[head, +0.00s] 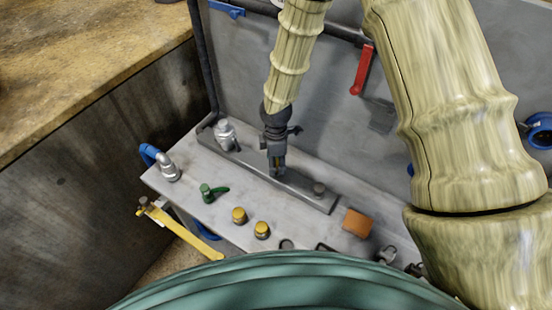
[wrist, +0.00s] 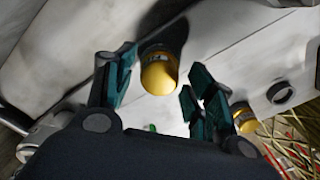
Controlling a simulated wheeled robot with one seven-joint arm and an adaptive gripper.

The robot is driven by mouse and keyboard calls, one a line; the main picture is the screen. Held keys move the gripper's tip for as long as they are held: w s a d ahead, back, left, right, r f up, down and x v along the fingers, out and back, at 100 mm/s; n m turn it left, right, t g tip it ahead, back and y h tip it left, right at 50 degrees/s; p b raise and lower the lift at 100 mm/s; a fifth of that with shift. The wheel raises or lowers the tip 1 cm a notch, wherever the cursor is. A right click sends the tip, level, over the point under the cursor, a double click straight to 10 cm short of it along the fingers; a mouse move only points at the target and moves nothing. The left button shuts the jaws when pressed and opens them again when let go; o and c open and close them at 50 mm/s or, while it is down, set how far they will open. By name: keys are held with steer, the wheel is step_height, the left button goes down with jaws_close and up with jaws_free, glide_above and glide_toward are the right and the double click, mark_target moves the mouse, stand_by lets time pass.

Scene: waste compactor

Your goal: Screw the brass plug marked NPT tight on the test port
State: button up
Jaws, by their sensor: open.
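Two brass plugs stand on the pale bench top, a left one (head: 239,215) and a right one (head: 262,230). In the wrist view one brass plug (wrist: 158,75) lies between the spread teal fingers of my gripper (wrist: 162,65), with a gap on both sides. The other brass plug (wrist: 245,118) is beyond the right finger. Small marks on the nearer plug are unreadable, so I cannot tell which is NPT. In the head view my gripper (head: 278,172) is above the dark manifold bar (head: 300,197). I cannot identify the test port with certainty.

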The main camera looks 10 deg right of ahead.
steer(key=shift+n+p, duration=0.3)
steer(key=shift+n, duration=0.9)
steer(key=n+p, duration=0.2)
steer(key=n, duration=0.1)
steer(key=shift+r, duration=0.2)
steer(key=shift+f+n, duration=0.2)
steer(key=shift+n, duration=0.9)
steer(key=c, duration=1.1)
steer(key=m+b, duration=0.1)
steer(key=m, duration=0.3)
steer(key=shift+m, duration=0.7)
